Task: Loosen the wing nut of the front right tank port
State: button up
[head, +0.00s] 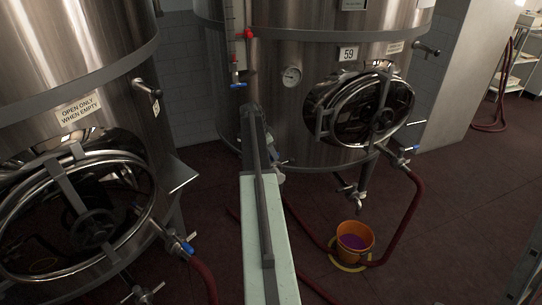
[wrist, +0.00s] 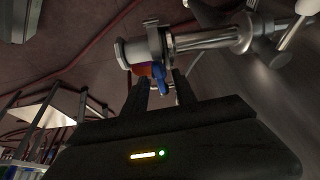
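In the wrist view a metal tank port (wrist: 205,40) runs across the top, with a ring clamp (wrist: 155,45) around it near its left end. A small blue wing nut (wrist: 160,78) hangs below the clamp. My gripper (wrist: 160,88) points up at it, with one dark finger on each side of the blue part. The fingers look apart, with a gap around the wing nut; no clear contact shows. In the head view my pale green arm reaches forward to the low front of tank 59 (head: 330,65) and hides the port and gripper.
An orange bucket (head: 357,243) with purple contents stands on the floor at right. A dark red hose (head: 408,215) loops beside it. The tank's round door (head: 358,105) and lower valve (head: 360,195) stick out to the right. Another tank (head: 60,40) stands close on the left.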

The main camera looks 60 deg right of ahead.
grip_shut()
jog(key=shift+w+a, duration=0.2)
jog(key=shift+w, duration=0.05)
jog(key=shift+s+d, duration=0.15)
jog(key=shift+s, duration=0.1)
